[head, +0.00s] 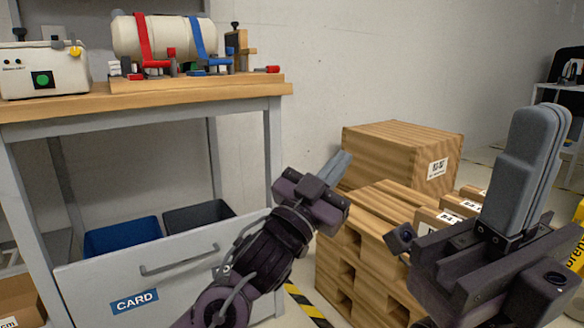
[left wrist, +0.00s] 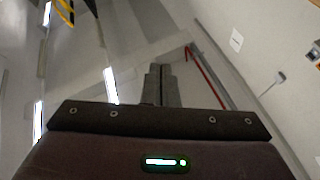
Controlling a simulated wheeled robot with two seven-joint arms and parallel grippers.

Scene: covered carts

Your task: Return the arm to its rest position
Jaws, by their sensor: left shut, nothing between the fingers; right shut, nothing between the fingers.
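My left gripper (head: 336,168) is in the middle of the head view, its arm rising from the bottom. Its fingers are shut and empty, pointing up and to the right, in front of the wooden crates. In the left wrist view its shut fingers (left wrist: 160,84) show at the centre with nothing between them. My right gripper (head: 540,165) is large and close at the right of the head view. Its fingers point up, pressed together and empty. The right arm behind it is mostly out of view.
A workbench (head: 200,98) at the left carries a strapped cylinder (head: 172,37) and a white box with a green button (head: 42,75). Its drawer labelled CARD (head: 190,262) stands open with blue and dark bins. Wooden crates (head: 400,150) are stacked behind my grippers.

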